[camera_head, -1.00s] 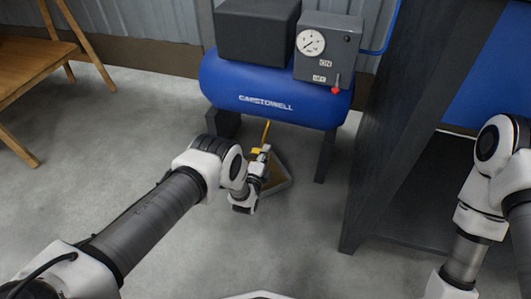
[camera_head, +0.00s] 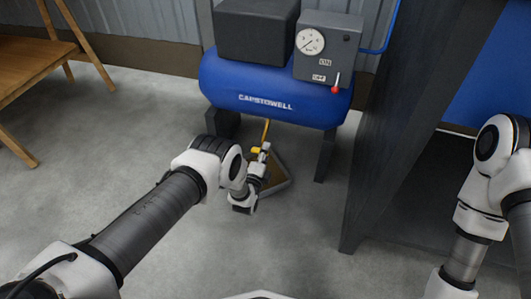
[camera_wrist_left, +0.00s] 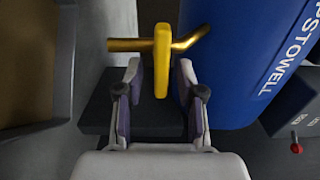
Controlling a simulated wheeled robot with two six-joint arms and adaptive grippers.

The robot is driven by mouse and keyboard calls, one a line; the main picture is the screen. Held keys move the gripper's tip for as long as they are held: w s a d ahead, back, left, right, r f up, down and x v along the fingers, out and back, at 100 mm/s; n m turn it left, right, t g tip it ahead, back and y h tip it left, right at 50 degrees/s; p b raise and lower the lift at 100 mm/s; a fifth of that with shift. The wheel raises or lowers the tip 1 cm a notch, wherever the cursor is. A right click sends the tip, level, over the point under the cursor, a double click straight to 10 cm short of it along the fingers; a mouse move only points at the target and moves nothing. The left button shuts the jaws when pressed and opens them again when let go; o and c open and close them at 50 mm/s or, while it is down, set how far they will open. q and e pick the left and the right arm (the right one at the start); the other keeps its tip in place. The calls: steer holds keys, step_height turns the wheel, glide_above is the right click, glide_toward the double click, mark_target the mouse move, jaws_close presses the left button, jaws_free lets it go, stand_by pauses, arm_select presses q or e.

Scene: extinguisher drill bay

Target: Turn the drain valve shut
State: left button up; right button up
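The drain valve has a yellow lever (camera_wrist_left: 161,60) on a brass pipe (camera_wrist_left: 125,45) under the blue compressor tank (camera_head: 275,92). In the left wrist view the lever lies across the pipe. A bit of the yellow lever shows in the head view (camera_head: 256,150). My left gripper (camera_head: 263,153) is low in front of the tank, at the valve. In the left wrist view its fingers (camera_wrist_left: 160,85) are open, one on each side of the lever, with a gap on both sides. My right arm shows at the right edge of the head view, but its gripper is out of view.
A tray (camera_head: 277,178) lies on the floor below the valve, partly behind my left gripper. A dark panel (camera_head: 400,110) stands right of the compressor. A control box (camera_head: 327,50) with a gauge and red-tipped switch sits on the tank.

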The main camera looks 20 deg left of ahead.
arm_select(q)
steer(key=s, duration=1.2)
steer(key=shift+a, duration=0.2)
